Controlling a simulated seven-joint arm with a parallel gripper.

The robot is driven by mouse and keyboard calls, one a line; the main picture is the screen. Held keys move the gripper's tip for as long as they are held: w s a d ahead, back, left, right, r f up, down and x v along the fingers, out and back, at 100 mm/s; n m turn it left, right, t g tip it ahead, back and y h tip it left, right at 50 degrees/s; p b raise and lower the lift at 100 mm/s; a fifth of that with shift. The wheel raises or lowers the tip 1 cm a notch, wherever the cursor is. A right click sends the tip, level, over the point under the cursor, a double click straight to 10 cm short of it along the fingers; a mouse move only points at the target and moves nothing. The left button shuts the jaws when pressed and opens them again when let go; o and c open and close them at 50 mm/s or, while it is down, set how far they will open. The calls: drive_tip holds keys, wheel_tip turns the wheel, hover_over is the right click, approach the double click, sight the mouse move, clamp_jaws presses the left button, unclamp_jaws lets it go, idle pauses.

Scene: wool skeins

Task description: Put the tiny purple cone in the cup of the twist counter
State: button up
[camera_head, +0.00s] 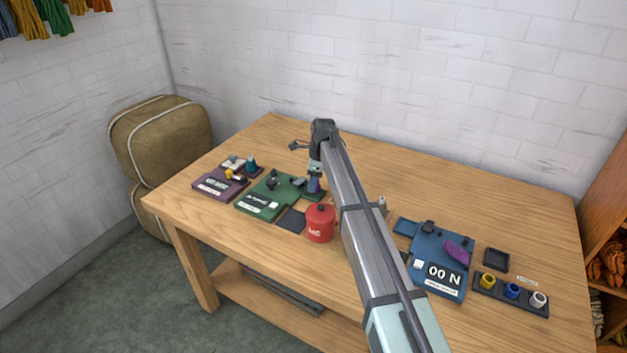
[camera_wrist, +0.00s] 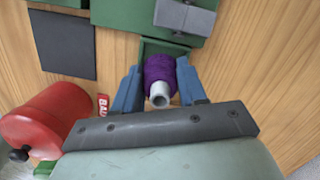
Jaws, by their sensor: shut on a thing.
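My gripper (camera_wrist: 160,88) is shut on the tiny purple cone (camera_wrist: 160,70), with one blue finger on each side of it. The cone has purple yarn on a pale hollow core, whose open end faces the wrist camera. In the head view the cone (camera_head: 314,186) shows below my wrist. It is over or in a small green holder (camera_wrist: 166,46) next to a green instrument (camera_head: 268,197); whether it touches cannot be told. Labels are too small to read, so I cannot tell if the green instrument is the twist counter.
A red canister (camera_head: 320,224) stands close in front of my gripper. A dark flat pad (camera_head: 291,220) lies beside it. A purple instrument (camera_head: 218,184) is at left. A blue instrument reading "00 N" (camera_head: 438,262) and a rack of small cones (camera_head: 511,295) are at right.

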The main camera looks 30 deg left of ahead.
drive_tip(key=shift+f, duration=0.65)
idle(1.3)
drive_tip(key=o, duration=1.1)
drive_tip(key=shift+o, duration=0.4)
drive_tip(key=o, duration=0.3)
drive_tip(key=shift+r, duration=3.75)
drive_tip(key=shift+s+a, duration=0.1)
